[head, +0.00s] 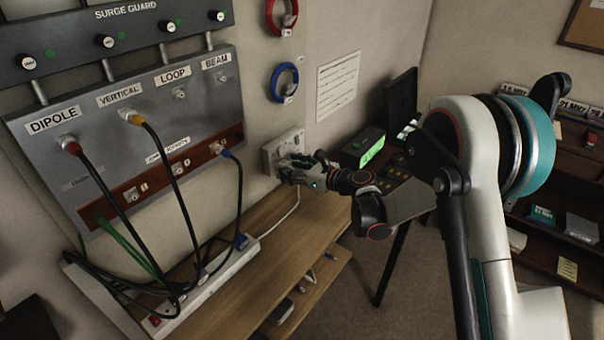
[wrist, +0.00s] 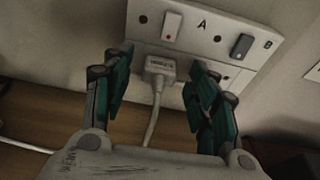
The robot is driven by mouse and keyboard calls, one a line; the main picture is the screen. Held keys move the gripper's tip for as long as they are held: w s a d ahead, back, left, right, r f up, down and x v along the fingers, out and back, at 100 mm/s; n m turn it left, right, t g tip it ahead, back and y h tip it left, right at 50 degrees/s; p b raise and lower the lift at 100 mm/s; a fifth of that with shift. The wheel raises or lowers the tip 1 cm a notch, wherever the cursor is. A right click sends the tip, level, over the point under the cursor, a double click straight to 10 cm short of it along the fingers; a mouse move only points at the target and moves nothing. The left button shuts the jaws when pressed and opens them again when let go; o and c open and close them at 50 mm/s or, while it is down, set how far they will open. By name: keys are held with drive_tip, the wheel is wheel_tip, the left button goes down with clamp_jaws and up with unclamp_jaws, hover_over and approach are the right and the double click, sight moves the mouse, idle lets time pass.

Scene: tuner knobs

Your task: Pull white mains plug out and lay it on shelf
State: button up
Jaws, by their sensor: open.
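The white mains plug (wrist: 159,68) sits in the wall socket plate (wrist: 228,22), below the switch left of the letter A. Its white cord (wrist: 153,122) hangs down from it. In the wrist view my gripper (wrist: 160,78) is open, with one green-padded finger on each side of the plug and a visible gap to it. In the head view my gripper (head: 290,173) is in front of the socket plate (head: 273,150) and hides the plug. The wooden shelf (head: 262,250) is below the socket, and the cord (head: 290,212) runs down to it.
A white power strip (head: 210,280) with several plugs lies along the shelf's left side. Black and green cables hang from the antenna panel (head: 60,170) at left. A dark device with a green display (head: 372,151) stands right of my gripper. The shelf's middle is bare.

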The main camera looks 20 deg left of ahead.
drive_tip(key=shift+w+a+f, duration=0.1)
drive_tip(key=shift+w+a, duration=0.1)
drive_tip(key=shift+a, duration=0.35)
drive_tip(key=c, duration=1.1)
drive_tip(key=shift+c, duration=0.2)
drive_tip(key=shift+s+d, duration=0.1)
drive_tip(key=shift+d, duration=0.1)
drive_tip(key=shift+v, duration=0.75)
drive_tip(key=shift+s+d+f+b, duration=0.1)
drive_tip(key=shift+s+d+b, duration=0.1)
drive_tip(key=shift+d, duration=0.15)
drive_tip(key=shift+s+d+f+b, duration=0.1)
drive_tip(key=shift+d+b, duration=0.1)
drive_tip(key=shift+d, duration=0.1)
drive_tip(key=shift+d, duration=0.35)
drive_tip(key=shift+s+d, duration=0.3)
drive_tip(key=shift+d, duration=0.25)
